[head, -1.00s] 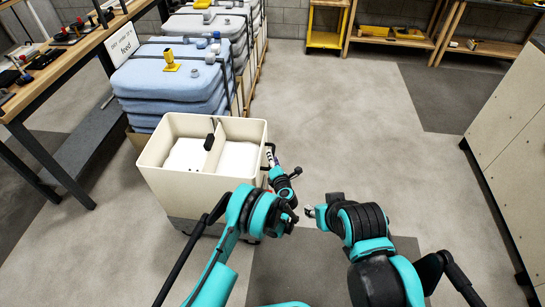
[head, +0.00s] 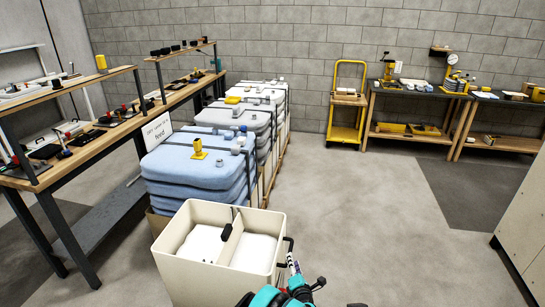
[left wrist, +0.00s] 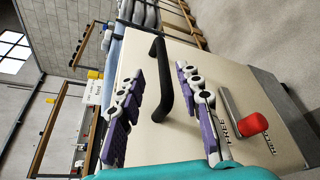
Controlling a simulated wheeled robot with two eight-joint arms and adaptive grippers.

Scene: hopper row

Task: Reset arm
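My left arm (head: 297,290) comes in at the bottom of the head view. My left gripper (head: 292,264) is at the right side of a cream two-compartment bin (head: 205,276), by its black handle (head: 289,246). In the left wrist view, the two purple-padded fingers of the left gripper (left wrist: 163,105) are apart. The black handle (left wrist: 160,75) shows between and beyond them, and I see no finger closed on it. My right gripper is not in view.
A red knob on a grey lever (left wrist: 253,122) sits on the bin wall near the fingers. Stacked blue hopper lids (head: 190,165) stand behind the bin. A workbench (head: 95,150) is at the left. A yellow cart (head: 347,105) stands at the back; the floor (head: 370,200) at right is clear.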

